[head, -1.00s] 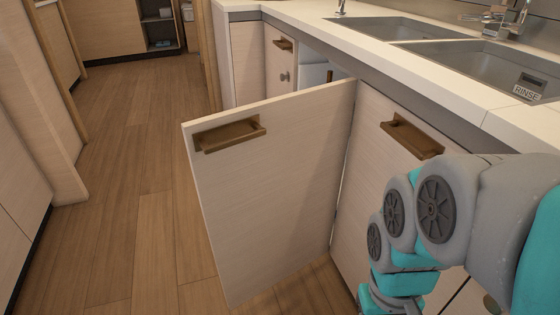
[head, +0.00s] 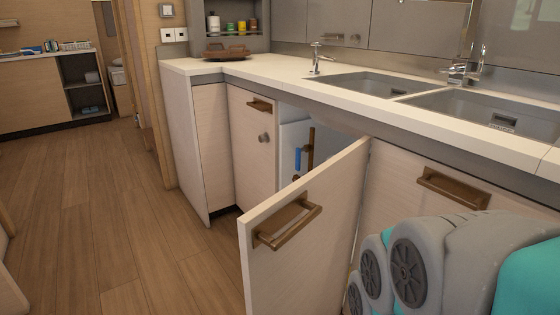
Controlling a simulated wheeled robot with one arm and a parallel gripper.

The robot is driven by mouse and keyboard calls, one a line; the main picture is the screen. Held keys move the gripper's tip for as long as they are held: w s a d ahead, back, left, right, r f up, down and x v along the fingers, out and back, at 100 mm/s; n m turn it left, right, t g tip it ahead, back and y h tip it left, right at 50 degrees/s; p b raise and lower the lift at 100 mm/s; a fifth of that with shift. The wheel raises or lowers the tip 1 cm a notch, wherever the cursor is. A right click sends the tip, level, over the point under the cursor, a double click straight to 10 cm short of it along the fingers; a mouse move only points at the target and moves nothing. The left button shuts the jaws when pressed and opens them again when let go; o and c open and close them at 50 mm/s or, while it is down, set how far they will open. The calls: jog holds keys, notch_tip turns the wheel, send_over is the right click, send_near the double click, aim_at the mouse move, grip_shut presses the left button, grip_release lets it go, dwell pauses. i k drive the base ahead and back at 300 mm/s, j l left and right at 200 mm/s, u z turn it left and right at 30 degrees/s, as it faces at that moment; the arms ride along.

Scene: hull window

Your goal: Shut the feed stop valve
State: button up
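An under-sink cabinet stands open, its pale wood door (head: 305,235) swung out toward me. Through the gap behind the door I see part of the white cabinet inside (head: 289,137). A small upright blue piece (head: 298,160) sits there beside a brown upright pipe-like part (head: 311,148). I cannot tell whether the blue piece is the handle of the feed stop valve, and the door hides the lower part of the inside. My arm shows at the lower right, in front of the closed cabinet front. My gripper is out of view.
The counter (head: 240,70) with two sinks (head: 375,84) runs above the cabinets. The brown door handle (head: 287,226) sticks out. The wooden floor (head: 125,195) on the left is clear.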

aim_at(299, 152)
jog(key=i+j, duration=0.1)
jog(key=j, duration=0.4)
jog(key=j+u, duration=0.15)
jog(key=j, duration=0.3)
jog(key=i+j, duration=0.15)
jog(key=j, duration=0.35)
jog(key=i+j+u, duration=0.1)
jog(key=j, duration=0.35)
